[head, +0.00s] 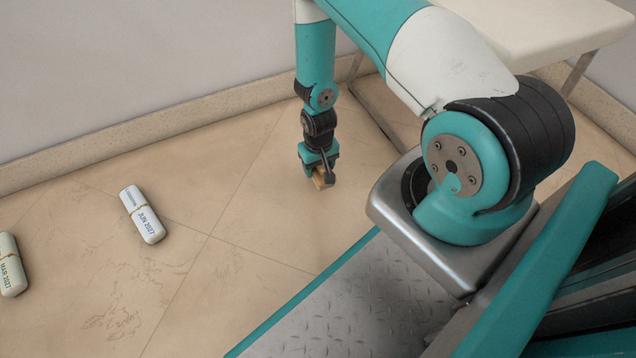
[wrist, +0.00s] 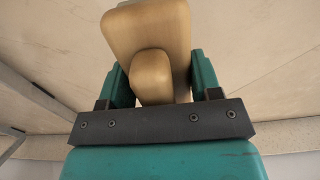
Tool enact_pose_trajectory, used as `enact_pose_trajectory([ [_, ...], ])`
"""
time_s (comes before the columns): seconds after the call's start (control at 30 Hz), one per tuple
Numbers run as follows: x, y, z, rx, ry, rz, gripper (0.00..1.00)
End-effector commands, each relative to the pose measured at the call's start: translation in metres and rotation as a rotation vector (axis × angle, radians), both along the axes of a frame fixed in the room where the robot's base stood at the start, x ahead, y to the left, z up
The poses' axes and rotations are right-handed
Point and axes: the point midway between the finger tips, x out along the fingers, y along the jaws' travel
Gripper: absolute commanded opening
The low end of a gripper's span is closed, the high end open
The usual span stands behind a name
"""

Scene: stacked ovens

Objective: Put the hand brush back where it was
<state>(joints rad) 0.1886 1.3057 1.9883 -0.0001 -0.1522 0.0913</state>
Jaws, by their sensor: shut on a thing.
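The hand brush (wrist: 147,30) is a tan, wood-coloured piece with a broad block and a narrower rounded part. In the wrist view my gripper (wrist: 160,80) is shut on the narrower part, with a teal finger on either side. In the head view my gripper (head: 322,172) points down over the floor, and a small tan bit of the hand brush (head: 321,183) shows below its fingers. Whether the brush touches the floor cannot be told. Its bristles do not show.
Two pale capsule-shaped items lie on the tiled floor to the left, one marked JUN 2027 (head: 143,214) and one marked MAR 2027 (head: 10,264). A pale table (head: 540,35) with metal legs stands at the upper right. A skirting runs along the wall. Floor between is clear.

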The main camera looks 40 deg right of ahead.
Motion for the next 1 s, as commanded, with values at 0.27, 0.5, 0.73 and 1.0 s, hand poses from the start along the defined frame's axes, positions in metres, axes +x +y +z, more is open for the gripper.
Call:
enact_pose_trajectory([
  [0.27, 0.0, 0.0, -0.029, 0.0, 0.0, 0.0, 0.2],
  [0.5, 0.0, 0.0, -0.052, 0.0, -0.001, 0.0, 0.2],
  [0.73, 0.0, 0.0, -0.052, 0.0, 0.0, 0.0, 0.2],
  [1.0, 0.0, 0.0, -0.053, 0.0, 0.0, 0.0, 0.83],
])
